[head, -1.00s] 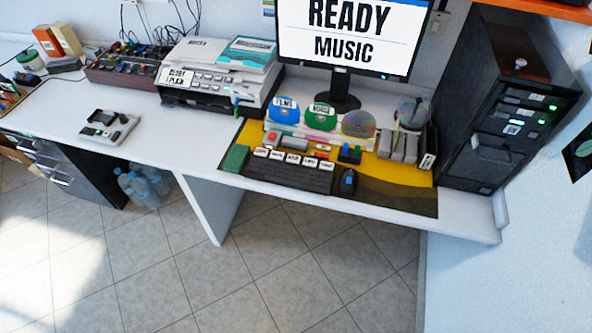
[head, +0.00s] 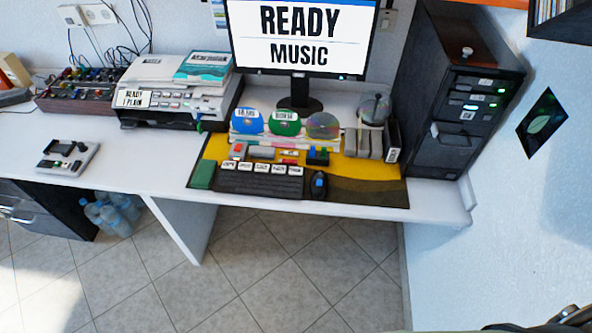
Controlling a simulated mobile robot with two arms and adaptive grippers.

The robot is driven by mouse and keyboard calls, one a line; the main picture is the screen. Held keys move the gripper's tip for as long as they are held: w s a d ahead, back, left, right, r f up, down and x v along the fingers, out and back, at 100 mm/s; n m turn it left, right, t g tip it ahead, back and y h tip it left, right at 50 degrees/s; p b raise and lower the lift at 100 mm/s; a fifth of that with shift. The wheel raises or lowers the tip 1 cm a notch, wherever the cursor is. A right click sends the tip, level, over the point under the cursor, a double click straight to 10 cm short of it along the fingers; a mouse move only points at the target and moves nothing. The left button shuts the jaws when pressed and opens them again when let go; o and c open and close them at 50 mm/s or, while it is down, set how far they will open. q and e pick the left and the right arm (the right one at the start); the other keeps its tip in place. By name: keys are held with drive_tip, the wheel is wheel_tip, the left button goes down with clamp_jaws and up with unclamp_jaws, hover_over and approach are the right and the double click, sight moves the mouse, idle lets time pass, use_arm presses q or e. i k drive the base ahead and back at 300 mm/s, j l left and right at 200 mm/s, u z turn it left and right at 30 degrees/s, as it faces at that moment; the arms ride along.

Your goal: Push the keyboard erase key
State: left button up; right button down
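The dark keyboard (head: 258,184) lies on the yellow and brown desk mat (head: 366,190), near the front edge of the white desk. Several white labelled keys stand along its back row; their lettering is too small to read, so I cannot tell which is the erase key. The monitor (head: 300,38) behind it reads "READY" and "MUSIC". My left gripper is not in view. A dark piece at the bottom right corner appears to be part of my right arm or gripper (head: 572,318); it is well away from the keyboard, and its fingers cannot be made out.
A mouse (head: 319,185) sits right of the keyboard, a green block (head: 202,175) left of it. Discs in a rack (head: 285,124) stand behind. A printer (head: 172,99) is at left, a dark tower (head: 455,100) at right. The tiled floor in front is clear.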

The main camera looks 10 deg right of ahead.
sight(294, 170)
drive_tip(key=z, duration=0.4)
drive_tip(key=i+j+z, duration=0.15)
drive_tip(key=j+z, duration=0.2)
drive_tip(key=j, duration=0.3)
drive_tip(key=i+j+z, duration=0.1)
drive_tip(key=j+z, duration=0.3)
drive_tip(key=j, duration=1.35)
